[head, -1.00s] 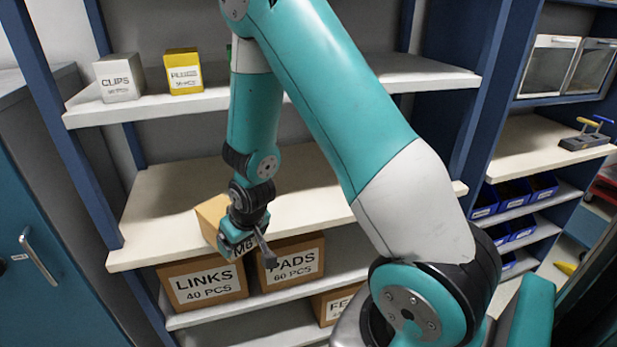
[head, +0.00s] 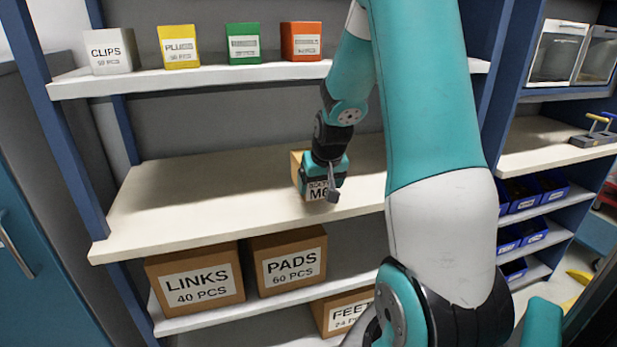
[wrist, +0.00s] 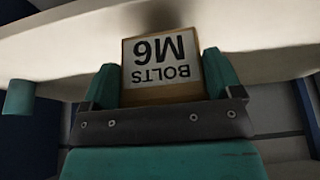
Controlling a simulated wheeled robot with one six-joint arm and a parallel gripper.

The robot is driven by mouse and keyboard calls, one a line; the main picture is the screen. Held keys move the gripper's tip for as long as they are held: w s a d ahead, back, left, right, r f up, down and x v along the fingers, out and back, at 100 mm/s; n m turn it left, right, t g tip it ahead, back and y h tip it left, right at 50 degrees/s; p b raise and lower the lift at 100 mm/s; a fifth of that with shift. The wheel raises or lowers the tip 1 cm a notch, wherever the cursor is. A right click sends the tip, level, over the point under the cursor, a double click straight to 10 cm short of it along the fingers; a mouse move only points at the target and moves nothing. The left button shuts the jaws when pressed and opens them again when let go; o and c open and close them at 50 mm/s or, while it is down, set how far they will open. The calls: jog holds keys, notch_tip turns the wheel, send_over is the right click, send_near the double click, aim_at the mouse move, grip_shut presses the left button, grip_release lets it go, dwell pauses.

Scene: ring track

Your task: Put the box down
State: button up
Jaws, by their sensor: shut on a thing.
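The box is a small tan carton with a white label reading BOLTS M6 (head: 297,168). My gripper (head: 322,180) is shut on it, at the middle shelf (head: 200,200) of the rack. In the wrist view the box (wrist: 161,62) sits between the two teal fingers (wrist: 162,85), its label upside down in the picture. The pale shelf board (wrist: 60,45) lies behind it there, with a dark shadow by the box. I cannot tell whether the box touches the shelf. My gripper hides part of the box in the head view.
The middle shelf is clear to the left. The upper shelf holds the CLIPS box (head: 108,52), a yellow box (head: 178,47), a green box (head: 243,43) and an orange box (head: 301,42). Below are LINKS (head: 195,279), PADS (head: 288,262) and FEET (head: 343,312). Blue bins (head: 520,195) stand at right.

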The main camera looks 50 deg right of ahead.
jog(key=w+d, duration=0.1)
jog(key=w, duration=0.1)
jog(key=w+d+p, duration=0.1)
jog(key=w, duration=0.1)
jog(key=w+d, duration=0.2)
jog(key=w, duration=0.1)
jog(key=shift+d, duration=0.1)
jog(key=shift+f+p, duration=0.6)
jog(key=shift+f, duration=1.15)
jog(key=shift+f, duration=0.2)
jog(key=o, duration=1)
jog(key=shift+r, duration=0.1)
